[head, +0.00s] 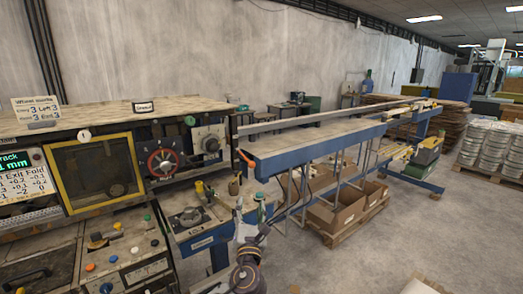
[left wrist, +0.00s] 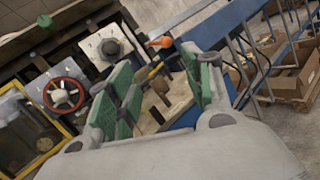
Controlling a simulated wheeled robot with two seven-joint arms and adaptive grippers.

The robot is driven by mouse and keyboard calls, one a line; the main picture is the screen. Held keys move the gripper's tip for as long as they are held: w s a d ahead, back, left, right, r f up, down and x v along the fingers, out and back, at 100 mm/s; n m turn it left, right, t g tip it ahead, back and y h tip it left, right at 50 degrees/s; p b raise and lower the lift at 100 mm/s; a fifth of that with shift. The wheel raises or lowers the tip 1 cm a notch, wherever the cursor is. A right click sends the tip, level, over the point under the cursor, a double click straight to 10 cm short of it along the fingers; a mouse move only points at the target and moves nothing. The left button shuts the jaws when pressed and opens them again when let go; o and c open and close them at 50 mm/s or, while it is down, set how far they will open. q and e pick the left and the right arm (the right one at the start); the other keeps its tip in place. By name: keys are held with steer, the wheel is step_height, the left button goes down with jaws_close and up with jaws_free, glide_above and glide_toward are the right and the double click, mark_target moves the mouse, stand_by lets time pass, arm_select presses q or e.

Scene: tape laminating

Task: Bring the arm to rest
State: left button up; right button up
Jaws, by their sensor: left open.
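My left gripper (head: 250,204) is in the lower middle of the head view, in front of the small work table (head: 205,243) beside the machine. In the left wrist view the green-padded fingers of the left gripper (left wrist: 165,92) stand apart. No object shows held between them. Behind the fingers, the wooden top of the small table (left wrist: 152,101) and a few upright pegs are partly hidden. My right gripper is in neither view.
The laminating machine (head: 90,190) with a red handwheel (head: 162,162) stands at the left. A long blue-edged conveyor table (head: 315,147) runs back to the right. Cardboard boxes (head: 337,211) sit on a pallet below it.

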arm_select(q)
steer(key=s+a+f+n+g+y, duration=0.1)
steer(key=s+a+f+n+g, duration=0.45)
steer(key=f+n, duration=0.4)
steer(key=s+a+f+n+g+y, duration=0.1)
steer(key=s+a+f+n+g, duration=0.4)
steer(key=f+n, duration=0.45)
steer(key=s+a+f+n+g+h, duration=0.2)
steer(key=s+a+f+n+g, duration=0.15)
steer(key=s+n, duration=0.65)
steer(key=s+a+f+n+g+h, duration=0.1)
steer(key=s+a+f+n+g, duration=0.3)
steer(key=s+n, duration=0.6)
steer(key=s+f+m, duration=0.1)
steer(key=s+f, duration=0.1)
steer(key=f, duration=1.5)
steer(key=s+f+m, duration=0.1)
steer(key=s+f, duration=0.1)
steer(key=f, duration=1.4)
steer(key=s+a+f, duration=0.2)
steer(key=s+f, duration=0.8)
steer(key=s, duration=0.1)
steer(key=s+a+f+g, duration=0.1)
steer(key=s+a+f, duration=0.1)
steer(key=s+f, duration=0.9)
steer(key=shift+s+a, duration=0.4)
